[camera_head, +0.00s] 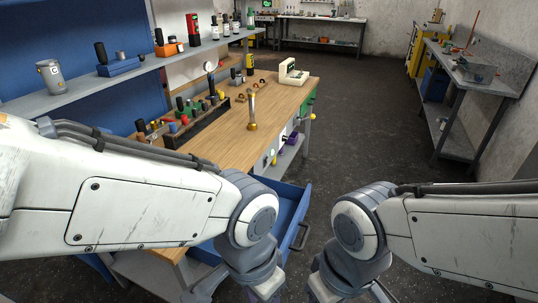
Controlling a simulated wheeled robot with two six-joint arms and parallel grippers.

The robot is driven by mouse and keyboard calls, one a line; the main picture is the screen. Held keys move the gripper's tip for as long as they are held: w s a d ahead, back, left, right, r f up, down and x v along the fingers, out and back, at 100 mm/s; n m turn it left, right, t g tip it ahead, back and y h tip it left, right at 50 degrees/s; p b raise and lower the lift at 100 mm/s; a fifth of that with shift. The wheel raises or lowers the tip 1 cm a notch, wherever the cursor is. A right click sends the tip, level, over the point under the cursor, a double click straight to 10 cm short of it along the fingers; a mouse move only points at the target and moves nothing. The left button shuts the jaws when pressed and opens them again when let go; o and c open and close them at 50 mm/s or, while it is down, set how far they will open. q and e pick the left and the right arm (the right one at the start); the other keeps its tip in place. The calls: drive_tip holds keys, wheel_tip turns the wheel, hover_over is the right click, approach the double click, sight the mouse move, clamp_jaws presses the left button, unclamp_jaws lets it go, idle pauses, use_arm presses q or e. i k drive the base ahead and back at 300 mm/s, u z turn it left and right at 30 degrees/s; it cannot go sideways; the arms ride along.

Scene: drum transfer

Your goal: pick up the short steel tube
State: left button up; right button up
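A slim upright metal piece (252,108) with a brass-coloured foot stands on the wooden workbench (225,152), near its right edge. It may be the short steel tube, but it is too small to tell. My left arm comes in from the left, in front of the bench. Its gripper (235,292) is at the bottom edge, low beside the open drawer and well away from the metal piece. My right gripper (345,293) is at the bottom edge, over the floor. Both grippers are cut off by the picture's edge, so their fingertips are hidden.
A cream device (291,74) sits at the bench's far end. A blue drawer (291,207) sticks out below the bench. The dark floor (365,130) to the right is clear.

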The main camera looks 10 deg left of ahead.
sight(252, 126)
drive_tip(key=z, duration=0.8)
drive_tip(key=i, duration=4.85)
drive_tip(key=u, duration=3.75)
drive_tip(key=i, duration=0.65)
drive_tip(key=z, duration=0.05)
